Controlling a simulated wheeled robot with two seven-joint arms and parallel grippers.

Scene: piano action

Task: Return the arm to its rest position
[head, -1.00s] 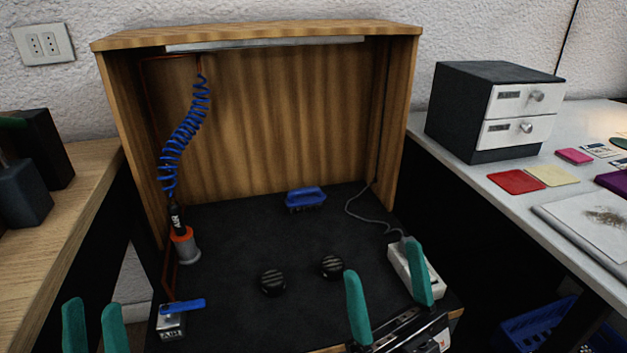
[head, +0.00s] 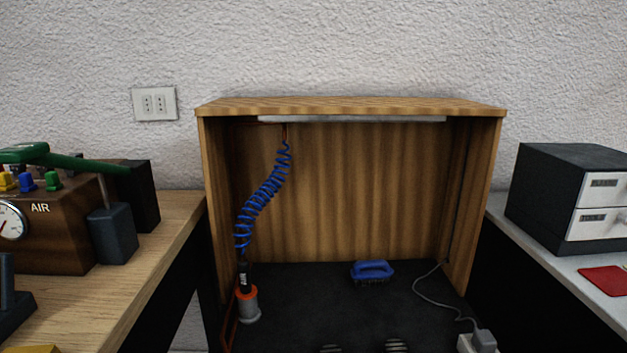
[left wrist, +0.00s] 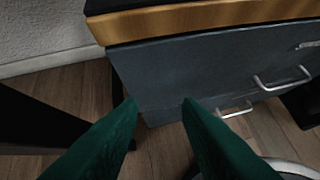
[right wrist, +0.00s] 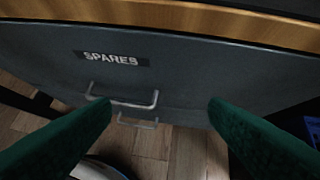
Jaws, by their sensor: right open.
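My left gripper (left wrist: 160,104) shows in the left wrist view with its two green fingers apart and nothing between them. It is in front of a dark drawer front below a wooden edge. My right gripper (right wrist: 160,108) shows in the right wrist view, open and empty, in front of a dark drawer front labelled SPARES (right wrist: 112,60). Neither gripper shows in the head view now.
A drawer cabinet (head: 560,195) stands at right, an AIR box (head: 60,235) at left. Drawer handles (right wrist: 122,98) stick out near the right gripper.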

